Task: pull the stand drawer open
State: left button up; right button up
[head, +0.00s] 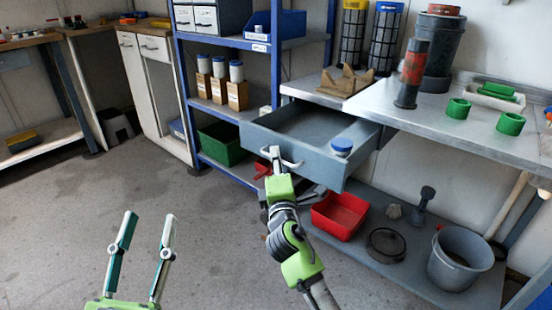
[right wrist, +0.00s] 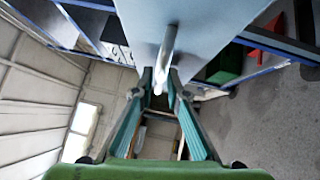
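The stand drawer (head: 320,160) is grey and pulled well out from under the metal worktop, its inside showing. A jar with a blue lid (head: 342,147) stands in its front right corner. The pale bar handle (head: 291,163) is on the drawer's front; it also shows in the right wrist view (right wrist: 167,50). My right gripper (head: 275,153) is at the handle, with its fingers (right wrist: 160,88) close in on both sides of the bar. The fingertip contact is partly hidden. My left gripper (head: 150,215) is open and empty over the floor, apart from the drawer.
A lower shelf under the worktop holds a red bin (head: 340,215), a dark round lid (head: 386,243) and a grey bucket (head: 460,258). A blue shelving rack (head: 266,65) stands left of the drawer. The floor (head: 120,190) at left is clear.

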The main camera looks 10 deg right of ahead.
jog(key=s+a+f, duration=0.1)
jog(key=s, duration=1)
jog(key=shift+s+a+f, duration=0.2)
jog(key=shift+s+f, duration=0.1)
jog(key=shift+s, duration=0.1)
